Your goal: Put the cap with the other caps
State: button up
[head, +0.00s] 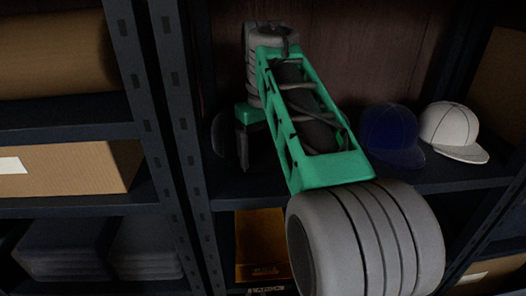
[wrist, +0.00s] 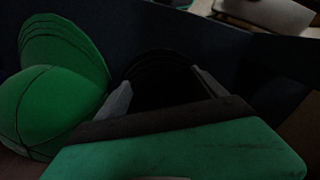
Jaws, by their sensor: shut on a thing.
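My gripper (wrist: 162,84) is shut on a black cap (wrist: 160,72), which shows between its two grey fingers in the wrist view. In the head view the gripper (head: 242,160) is at the left part of the middle shelf, and the dark cap (head: 218,136) shows only partly beside it. I cannot tell whether the cap touches the shelf. A green cap (wrist: 50,100) is close to the left finger in the wrist view; my arm seems to hide it in the head view. A navy cap (head: 390,132) and a white cap (head: 454,127) sit side by side on the shelf at right.
The dark shelf (head: 465,178) has an upright post (head: 184,130) close to the left of my gripper. A yellow-brown item (head: 261,240) is on the shelf below. Cardboard boxes (head: 85,170) and dark folded stacks (head: 60,248) fill the rack at left.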

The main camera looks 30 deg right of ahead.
jog(key=shift+f+b, duration=0.35)
jog(key=shift+f, duration=0.15)
jog(key=o, duration=1.4)
jog(key=shift+c, duration=0.2)
jog(key=shift+r, duration=0.1)
